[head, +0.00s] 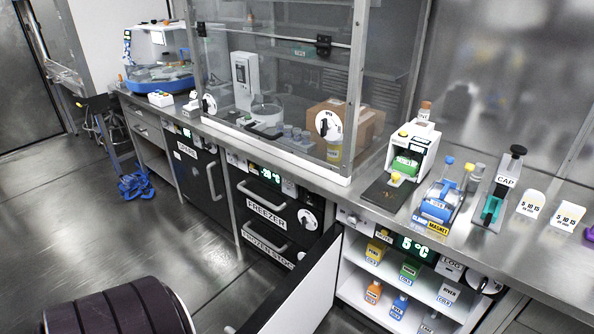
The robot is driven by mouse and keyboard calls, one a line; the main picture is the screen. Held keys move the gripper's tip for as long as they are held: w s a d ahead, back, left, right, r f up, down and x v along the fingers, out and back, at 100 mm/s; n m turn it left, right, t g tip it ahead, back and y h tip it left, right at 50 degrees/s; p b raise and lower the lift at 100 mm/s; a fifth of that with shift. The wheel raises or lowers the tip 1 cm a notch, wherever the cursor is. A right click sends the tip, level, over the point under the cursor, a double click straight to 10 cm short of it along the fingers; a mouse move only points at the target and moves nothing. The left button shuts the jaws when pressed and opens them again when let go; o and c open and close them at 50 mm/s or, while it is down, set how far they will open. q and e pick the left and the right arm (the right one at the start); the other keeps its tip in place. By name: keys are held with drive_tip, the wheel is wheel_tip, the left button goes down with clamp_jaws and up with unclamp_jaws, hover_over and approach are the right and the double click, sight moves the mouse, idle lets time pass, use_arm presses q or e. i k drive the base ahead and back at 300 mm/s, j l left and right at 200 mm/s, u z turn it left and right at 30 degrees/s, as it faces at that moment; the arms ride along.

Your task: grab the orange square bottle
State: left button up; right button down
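The orange square bottle (373,293) stands upright on the lower shelf of an open under-counter cabinet at the lower right. It has a pale label on its front. A blue bottle (399,306) stands to its right, and a yellow bottle (375,250) is on the shelf above. Neither of my grippers is in view, so I cannot see whether they are open or shut.
The cabinet door (297,290) is swung open to the left of the shelves. A green bottle (409,270) and other bottles share the cabinet. Lab devices stand on the metal counter (480,255) above. Floor (80,225) at the left is mostly clear.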

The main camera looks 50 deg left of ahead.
sight(374, 290)
drive_tip(key=k+j, duration=0.1)
drive_tip(key=j, duration=0.4)
drive_tip(key=k+j+z, duration=0.1)
drive_tip(key=j, duration=0.35)
drive_tip(key=k+j, duration=0.1)
drive_tip(key=j, duration=0.4)
drive_tip(key=k+j, duration=0.1)
drive_tip(key=j, duration=0.4)
drive_tip(key=k+j+z, duration=0.1)
drive_tip(key=j, duration=0.35)
drive_tip(key=k+j, duration=0.1)
drive_tip(key=j, duration=0.4)
drive_tip(key=l, duration=0.25)
